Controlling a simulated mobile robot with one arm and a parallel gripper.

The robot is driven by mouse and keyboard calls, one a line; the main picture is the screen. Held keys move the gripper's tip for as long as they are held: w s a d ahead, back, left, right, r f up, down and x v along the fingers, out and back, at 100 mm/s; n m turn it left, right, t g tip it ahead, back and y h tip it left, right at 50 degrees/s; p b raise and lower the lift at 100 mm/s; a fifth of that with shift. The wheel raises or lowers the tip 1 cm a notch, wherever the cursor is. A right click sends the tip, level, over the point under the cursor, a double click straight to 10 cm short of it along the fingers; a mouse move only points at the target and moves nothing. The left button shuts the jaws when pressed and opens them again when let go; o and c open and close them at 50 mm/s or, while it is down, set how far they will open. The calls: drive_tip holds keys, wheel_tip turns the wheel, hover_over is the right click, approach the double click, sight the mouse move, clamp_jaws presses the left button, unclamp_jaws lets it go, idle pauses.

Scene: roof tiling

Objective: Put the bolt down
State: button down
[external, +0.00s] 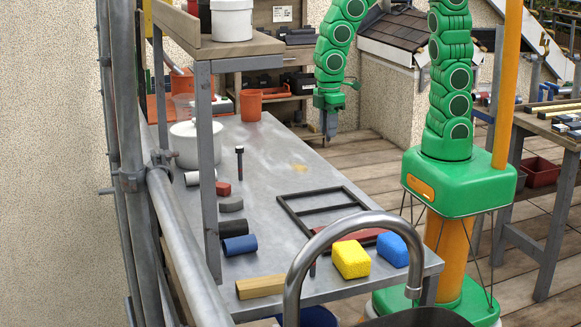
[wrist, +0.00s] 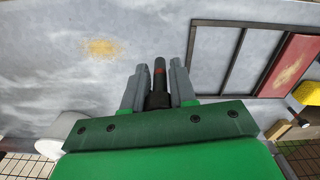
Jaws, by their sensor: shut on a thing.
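My gripper (external: 331,132) points down beside the table's right edge in the external view. In the wrist view my gripper (wrist: 157,85) has its two grey fingers shut on a dark bolt (wrist: 159,70) with a reddish band. The bolt sticks out a little past the fingertips; its lower part is hidden by the gripper body. In the external view I cannot make the held bolt out clearly. Another dark pin with a wide head (external: 239,163) stands upright on the grey metal table (external: 270,150).
A black frame (external: 322,208) lies on the table, with yellow (external: 351,259) and blue (external: 393,249) blocks near it. A white pot (external: 197,146), an orange cup (external: 250,105) and small rolls stand along the left. The table's middle around the orange stain (external: 300,168) is clear.

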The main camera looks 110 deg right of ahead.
drive_tip(key=w+a, duration=0.4)
drive_tip(key=a, duration=0.6)
drive_tip(key=w+a, duration=0.3)
drive_tip(key=a, duration=0.7)
drive_tip(key=w+a, duration=0.4)
drive_tip(key=a, duration=0.6)
drive_tip(key=w+a+f, duration=0.1)
drive_tip(key=w+f, duration=0.2)
drive_tip(key=w, duration=0.1)
drive_tip(key=w+a+f, duration=0.2)
drive_tip(key=w+f, duration=0.1)
drive_tip(key=w, duration=0.1)
drive_tip(key=w+a+f, duration=0.2)
drive_tip(key=w+f, duration=0.1)
drive_tip(key=w, duration=0.1)
drive_tip(key=shift+w+a, duration=0.2)
drive_tip(key=shift+w+a+f, duration=0.1)
drive_tip(key=shift+w+f, duration=0.1)
drive_tip(key=shift+f, duration=1.7)
